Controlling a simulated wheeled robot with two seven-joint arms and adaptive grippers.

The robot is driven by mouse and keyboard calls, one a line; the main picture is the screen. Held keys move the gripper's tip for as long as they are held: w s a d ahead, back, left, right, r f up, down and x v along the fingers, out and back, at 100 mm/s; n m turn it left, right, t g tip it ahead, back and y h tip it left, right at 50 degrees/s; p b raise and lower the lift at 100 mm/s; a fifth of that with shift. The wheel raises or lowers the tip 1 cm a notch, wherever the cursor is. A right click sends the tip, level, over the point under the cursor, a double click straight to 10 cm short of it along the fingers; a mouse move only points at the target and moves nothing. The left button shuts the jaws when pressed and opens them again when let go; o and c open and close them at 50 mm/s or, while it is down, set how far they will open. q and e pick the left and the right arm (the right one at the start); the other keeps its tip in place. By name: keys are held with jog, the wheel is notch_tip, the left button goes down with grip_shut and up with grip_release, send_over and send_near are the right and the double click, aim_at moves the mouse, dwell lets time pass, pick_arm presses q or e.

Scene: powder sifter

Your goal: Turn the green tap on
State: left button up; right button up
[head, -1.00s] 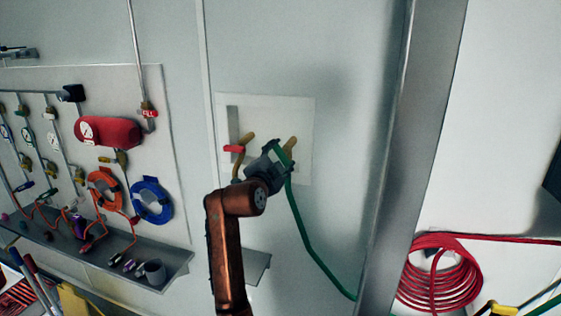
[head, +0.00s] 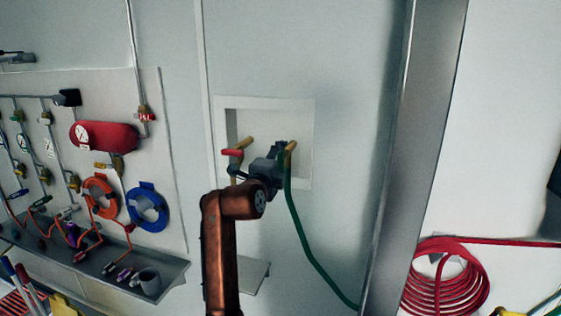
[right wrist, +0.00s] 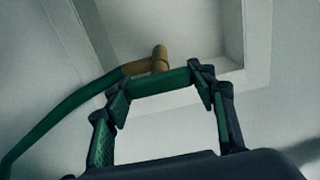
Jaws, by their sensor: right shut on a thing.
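The green tap is a brass fitting (head: 290,147) in a recessed wall box, with a green lever (right wrist: 158,82) that shows best in the right wrist view. My right gripper (head: 281,152) is at this tap, and in the right wrist view its two fingers (right wrist: 161,88) are on either side of the lever, shut on it. In the head view my gripper hides most of the lever. A green hose (head: 299,222) hangs below the tap. My left gripper is not in view.
A red-handled tap (head: 232,153) sits just left in the same box (head: 306,120). A metal post (head: 412,150) stands to the right, with a coiled red hose (head: 462,290) beyond it. A panel with gauges, a red tank (head: 112,135) and a shelf (head: 172,277) is at left.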

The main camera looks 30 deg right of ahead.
dwell(0.4)
jog(key=o, duration=1.2)
jog(key=v, duration=1.2)
